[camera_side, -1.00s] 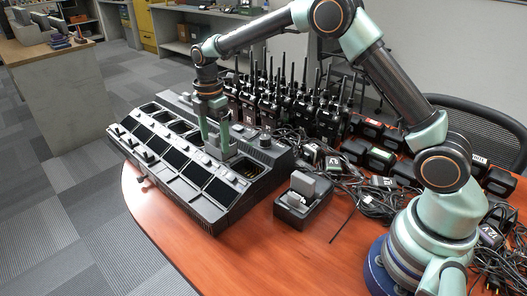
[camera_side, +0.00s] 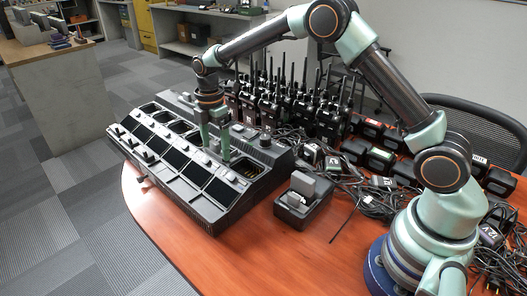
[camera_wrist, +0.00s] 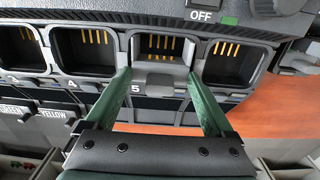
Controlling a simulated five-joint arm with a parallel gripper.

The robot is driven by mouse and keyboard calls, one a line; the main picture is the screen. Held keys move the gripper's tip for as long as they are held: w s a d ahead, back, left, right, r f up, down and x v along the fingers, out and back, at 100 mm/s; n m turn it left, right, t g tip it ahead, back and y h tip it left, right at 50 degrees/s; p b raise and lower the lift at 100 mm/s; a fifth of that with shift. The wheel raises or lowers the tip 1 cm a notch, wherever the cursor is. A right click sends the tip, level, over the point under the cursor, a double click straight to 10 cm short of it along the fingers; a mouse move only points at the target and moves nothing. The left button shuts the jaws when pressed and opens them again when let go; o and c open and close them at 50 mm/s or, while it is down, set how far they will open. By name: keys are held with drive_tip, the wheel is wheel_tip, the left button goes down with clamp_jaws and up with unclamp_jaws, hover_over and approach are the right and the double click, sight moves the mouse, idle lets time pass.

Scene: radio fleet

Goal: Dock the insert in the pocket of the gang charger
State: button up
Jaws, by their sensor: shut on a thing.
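The gang charger (camera_side: 256,192) is a long dark unit with a row of pockets, standing on the wooden table. The insert (camera_wrist: 160,80) is a grey cup-like piece in the wrist view, between my two green fingers, with gold contacts showing behind it. It sits in the pocket above the label 5, about level with the neighbouring pockets. I cannot tell whether it is fully seated. My gripper (camera_wrist: 160,88) is shut on the insert's sides. In the side view my gripper (camera_side: 215,152) points down over the charger, and the insert is mostly hidden there.
Neighbouring open pockets (camera_wrist: 235,62) with gold contacts flank the insert closely. A small single charger (camera_side: 303,212) with a grey block stands to the right. Several upright radios (camera_side: 270,105) and tangled cables (camera_side: 375,200) lie behind and right.

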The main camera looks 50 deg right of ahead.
sight(215, 142)
drive_tip(key=shift+f, duration=0.2)
drive_tip(key=o, duration=1.1)
wheel_tip(215, 142, up, 12)
drive_tip(key=shift+r, duration=0.1)
drive_tip(key=s+d+r+m+t, duration=0.3)
drive_tip(key=s+r+m, duration=0.55)
drive_tip(key=s, duration=0.35)
drive_tip(key=s+f+m+t, duration=0.1)
drive_tip(key=s+m, duration=0.2)
drive_tip(key=s+d+f+m, duration=0.1)
drive_tip(key=s+f+m, duration=0.1)
drive_tip(key=s+m, duration=0.1)
drive_tip(key=s+d+f+m+t, duration=0.1)
drive_tip(key=s+m, duration=0.2)
drive_tip(key=s, duration=0.2)
drive_tip(key=shift+s+f+m+t, duration=0.15)
drive_tip(key=shift+f+m+t, duration=0.1)
drive_tip(key=shift+t, duration=0.05)
